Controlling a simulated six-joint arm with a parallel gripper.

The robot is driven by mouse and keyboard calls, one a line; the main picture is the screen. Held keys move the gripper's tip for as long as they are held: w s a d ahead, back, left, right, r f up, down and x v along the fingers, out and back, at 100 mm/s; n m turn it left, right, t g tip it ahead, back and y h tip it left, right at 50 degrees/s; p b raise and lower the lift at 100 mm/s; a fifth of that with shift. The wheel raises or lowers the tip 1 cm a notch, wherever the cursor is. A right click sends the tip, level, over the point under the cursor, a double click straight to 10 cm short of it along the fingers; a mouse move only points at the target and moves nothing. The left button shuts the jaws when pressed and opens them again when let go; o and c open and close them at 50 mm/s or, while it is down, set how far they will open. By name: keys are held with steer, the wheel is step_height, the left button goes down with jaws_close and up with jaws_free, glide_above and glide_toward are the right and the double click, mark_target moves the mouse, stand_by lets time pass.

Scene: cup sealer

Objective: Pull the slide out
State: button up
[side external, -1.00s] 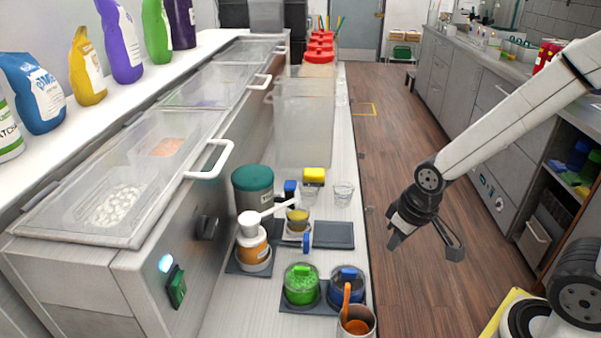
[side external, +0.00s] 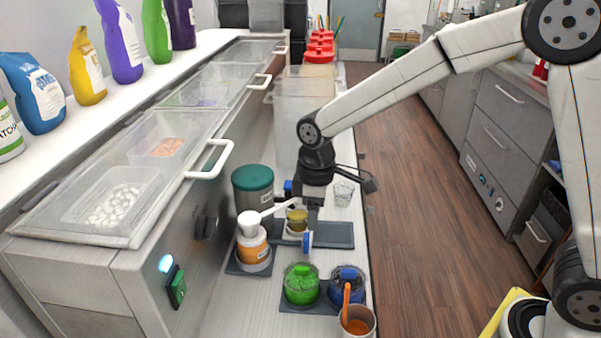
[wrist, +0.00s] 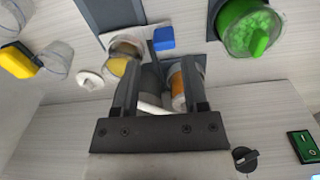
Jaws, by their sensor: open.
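A flat dark grey tray (side external: 335,236) lies on the counter; it is the likeliest slide, but I cannot tell for sure. A small blue upright piece (side external: 307,240) stands by its near edge and shows as a blue block in the wrist view (wrist: 163,38). A small cup with yellow contents (side external: 296,221) stands at the tray's left end, also in the wrist view (wrist: 125,66). My gripper (side external: 313,204) is over the counter just above and behind the tray, pointing down. Its fingers are apart in the wrist view (wrist: 158,72), with nothing clearly held between them.
An orange jar with white top (side external: 252,250) and a green-lidded canister (side external: 252,185) stand left. Green (side external: 301,285) and blue (side external: 347,284) jars and an orange cup (side external: 356,322) stand in front. A clear cup (side external: 344,194) is right of my gripper. Clear bins are behind.

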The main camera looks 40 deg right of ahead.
mark_target(306, 236)
steer(key=shift+w+a+r+n, duration=0.15)
steer(key=shift+w+a+n, duration=0.3)
steer(key=shift+a, duration=0.15)
steer(key=shift+f, duration=3.9)
jaws_close()
